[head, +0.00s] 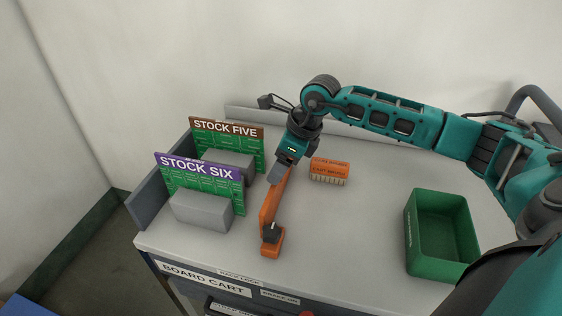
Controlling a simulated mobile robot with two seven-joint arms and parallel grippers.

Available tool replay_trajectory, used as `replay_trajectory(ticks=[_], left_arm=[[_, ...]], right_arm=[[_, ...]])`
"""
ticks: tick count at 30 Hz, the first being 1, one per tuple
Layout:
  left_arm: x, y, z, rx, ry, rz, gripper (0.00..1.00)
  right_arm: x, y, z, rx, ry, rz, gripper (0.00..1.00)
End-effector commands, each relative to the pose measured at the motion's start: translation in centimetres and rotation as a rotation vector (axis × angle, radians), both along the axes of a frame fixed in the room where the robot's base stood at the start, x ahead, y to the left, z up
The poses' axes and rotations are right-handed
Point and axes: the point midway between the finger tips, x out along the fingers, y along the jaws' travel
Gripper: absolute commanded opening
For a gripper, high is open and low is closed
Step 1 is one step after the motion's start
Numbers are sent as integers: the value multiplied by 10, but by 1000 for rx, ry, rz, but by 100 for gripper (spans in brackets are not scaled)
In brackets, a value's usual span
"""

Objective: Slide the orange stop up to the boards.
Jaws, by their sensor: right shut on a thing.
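The orange stop (270,243) is a long bar with a dark knob at its near end, on the grey cart top. It lies to the right of the boards, with a gap between. Two green boards stand upright at the left: the STOCK FIVE board (250,150) with a brown top strip, and the STOCK SIX board (173,181) with a purple one. Grey blocks stand against them. My right gripper (277,178) points down at the far part of the stop and is shut on it; its fingertips are partly hidden. My left gripper is out of view.
An orange brush (328,171) lies right of the stop. A green open bin (411,235) stands at the right. The cart top (345,235) is clear between stop and bin. A grey raised edge (150,197) runs along the left, behind the boards.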

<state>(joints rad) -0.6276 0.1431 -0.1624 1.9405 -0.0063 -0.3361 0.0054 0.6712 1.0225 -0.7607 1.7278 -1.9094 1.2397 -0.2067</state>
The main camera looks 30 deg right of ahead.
Motion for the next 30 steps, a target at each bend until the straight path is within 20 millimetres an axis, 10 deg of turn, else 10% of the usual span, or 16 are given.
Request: replay_trajectory(ticks=[13,30], left_arm=[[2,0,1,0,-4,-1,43],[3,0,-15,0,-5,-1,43]], right_arm=[[0,0,1,0,0,0,15],[40,34,1,1,-2,-1,14]])
